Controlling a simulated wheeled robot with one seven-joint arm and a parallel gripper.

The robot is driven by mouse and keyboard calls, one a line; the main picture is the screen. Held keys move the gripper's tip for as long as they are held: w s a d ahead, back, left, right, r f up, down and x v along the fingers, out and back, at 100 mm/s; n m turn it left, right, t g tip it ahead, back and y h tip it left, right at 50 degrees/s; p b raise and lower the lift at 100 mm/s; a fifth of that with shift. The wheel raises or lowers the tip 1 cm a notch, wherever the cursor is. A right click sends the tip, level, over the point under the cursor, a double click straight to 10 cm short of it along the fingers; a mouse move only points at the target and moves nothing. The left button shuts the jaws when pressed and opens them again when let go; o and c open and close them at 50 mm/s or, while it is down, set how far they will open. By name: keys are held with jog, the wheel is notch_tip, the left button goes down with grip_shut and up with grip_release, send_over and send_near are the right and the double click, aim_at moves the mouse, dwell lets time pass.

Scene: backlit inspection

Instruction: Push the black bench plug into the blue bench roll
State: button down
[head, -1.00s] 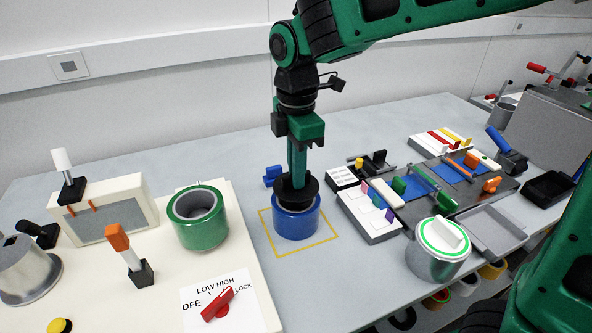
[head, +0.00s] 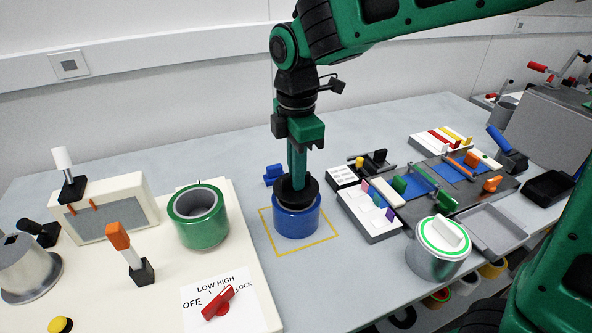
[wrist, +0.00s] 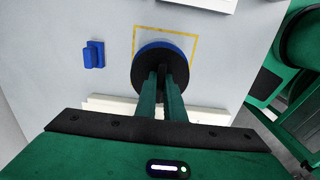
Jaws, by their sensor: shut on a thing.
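The blue bench roll (head: 296,222) stands upright inside a yellow square outline on the bench. The black bench plug (head: 290,193) sits at the roll's top, its wide black disc covering the opening. How deep its lower part goes is hidden. My gripper (head: 298,178) points straight down and is shut on the plug's upper part. In the wrist view, my gripper's green fingers (wrist: 161,75) meet at the black plug (wrist: 143,84), and a rim of the blue roll (wrist: 165,45) shows around its far side.
A green roll (head: 199,218) stands to the left on a cream board with a red switch (head: 219,303). A small blue block (head: 272,175) lies just behind the blue roll. A white tray (head: 370,217) and a lidded metal can (head: 437,249) stand to the right.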

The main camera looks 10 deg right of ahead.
jog(key=shift+f, duration=1.4)
jog(key=c, duration=1.8)
grip_release()
jog(key=shift+o, duration=0.2)
notch_tip(320, 180, up, 11)
jog(key=shift+f, duration=0.2)
jog(key=shift+r, duration=0.1)
